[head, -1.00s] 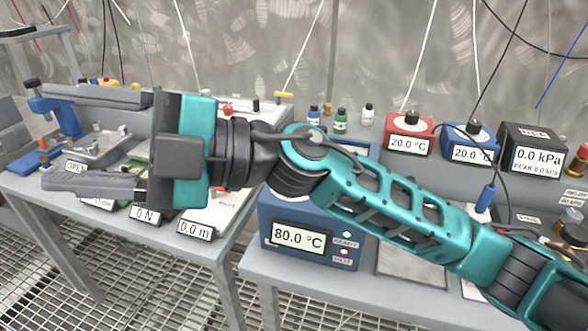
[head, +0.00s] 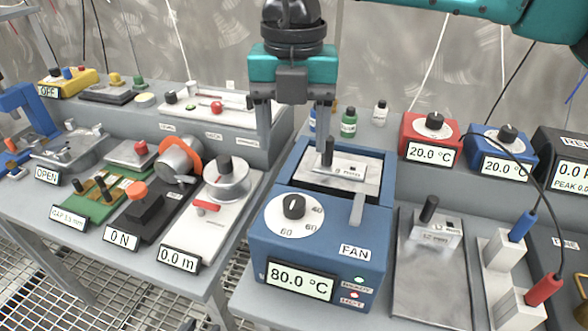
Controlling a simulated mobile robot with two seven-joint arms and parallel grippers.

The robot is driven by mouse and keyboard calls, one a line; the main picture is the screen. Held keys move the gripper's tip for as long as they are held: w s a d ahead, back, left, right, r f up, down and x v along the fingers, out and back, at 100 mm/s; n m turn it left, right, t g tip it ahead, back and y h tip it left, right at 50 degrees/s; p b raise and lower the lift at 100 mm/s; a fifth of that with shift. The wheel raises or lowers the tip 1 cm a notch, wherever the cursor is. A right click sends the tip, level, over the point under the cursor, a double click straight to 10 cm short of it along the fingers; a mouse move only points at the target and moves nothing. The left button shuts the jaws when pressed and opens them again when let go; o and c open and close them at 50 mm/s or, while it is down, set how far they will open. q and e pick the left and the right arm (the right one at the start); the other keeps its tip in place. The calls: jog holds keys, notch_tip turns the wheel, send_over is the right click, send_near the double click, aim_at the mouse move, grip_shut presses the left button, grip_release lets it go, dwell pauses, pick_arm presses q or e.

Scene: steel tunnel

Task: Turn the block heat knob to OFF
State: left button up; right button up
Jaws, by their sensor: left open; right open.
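The block heater is a blue box (head: 262,238) with a display (head: 300,280) reading 80.0 °C. On its sloped face is a white dial (head: 275,222) with a black knob (head: 293,206). Marks of 40 and 60 show on the dial; I cannot read an OFF mark. My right gripper (head: 293,147) points down above the back of the heater, behind and above the knob, open and empty. Its right finger overlaps the metal block (head: 350,175) with a black handle (head: 328,158); I cannot tell whether they touch. My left gripper is not in view.
A grey lever (head: 357,209) and FAN label sit right of the dial. A metal plate (head: 430,285), a red box (head: 411,147) and a blue box (head: 487,156) stand right. A white fixture (head: 205,225) stands left. Space above the dial is clear.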

aim_at(295, 201)
jog(key=f, duration=1.2)
jog(key=shift+w+f, duration=0.25)
jog(key=shift+f, duration=0.1)
jog(key=shift+d, duration=0.1)
jog(key=c, duration=1.1)
